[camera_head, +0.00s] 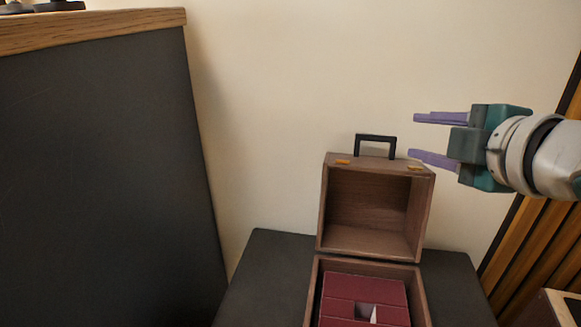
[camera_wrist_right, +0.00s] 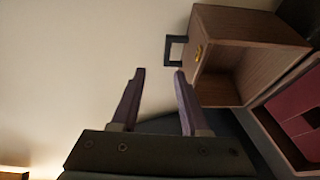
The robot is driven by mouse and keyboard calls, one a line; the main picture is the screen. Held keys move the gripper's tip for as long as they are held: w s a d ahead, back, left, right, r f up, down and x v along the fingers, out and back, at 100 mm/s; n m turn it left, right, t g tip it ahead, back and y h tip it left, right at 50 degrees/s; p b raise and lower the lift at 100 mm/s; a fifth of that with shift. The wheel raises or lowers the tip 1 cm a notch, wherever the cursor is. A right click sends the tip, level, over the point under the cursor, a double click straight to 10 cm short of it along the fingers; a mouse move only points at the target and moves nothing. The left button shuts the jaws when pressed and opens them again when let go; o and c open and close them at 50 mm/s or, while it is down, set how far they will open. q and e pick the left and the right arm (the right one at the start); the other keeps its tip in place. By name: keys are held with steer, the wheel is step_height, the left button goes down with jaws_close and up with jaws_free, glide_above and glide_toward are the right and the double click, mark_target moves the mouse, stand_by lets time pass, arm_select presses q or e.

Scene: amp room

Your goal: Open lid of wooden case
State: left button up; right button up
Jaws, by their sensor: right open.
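The wooden case stands open on a dark stand. Its lid (camera_head: 326,215) is upright at the back, with its hollow inside facing me, a black handle (camera_head: 376,137) on top and two brass-coloured latches. The lower part of the case (camera_head: 310,290) holds a dark red insert (camera_head: 365,290). My right gripper (camera_head: 431,137) is open and empty, just right of the lid's top edge and handle. In the right wrist view its fingers (camera_wrist_right: 158,72) point toward the wall, with the lid (camera_wrist_right: 250,25) and handle (camera_wrist_right: 175,50) to the right. My left gripper is not in view.
The dark stand (camera_head: 265,275) has bare surface on both sides of the case. A large dark cabinet (camera_head: 95,170) with a wooden top is at the left. A plain wall (camera_head: 280,80) is behind the case, and wooden slats (camera_head: 545,250) are at the right.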

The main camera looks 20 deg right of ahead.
mark_target(378, 139)
steer(key=shift+n+t, duration=0.3)
steer(key=b+x, duration=0.2)
steer(key=x, duration=0.1)
steer(key=f+b+x, duration=0.1)
steer(key=b+x, duration=0.1)
steer(key=x, duration=0.1)
steer(key=f+b+x, duration=0.1)
steer(key=x, duration=0.2)
steer(key=shift+s+a+f+b, duration=0.1)
steer(key=shift+f+b, duration=0.05)
steer(key=shift+b, duration=0.25)
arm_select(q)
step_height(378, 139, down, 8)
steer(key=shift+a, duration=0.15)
arm_select(e)
steer(key=shift+w+f, duration=0.1)
steer(key=shift+w, duration=0.6)
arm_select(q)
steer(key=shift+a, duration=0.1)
arm_select(e)
jaws_close()
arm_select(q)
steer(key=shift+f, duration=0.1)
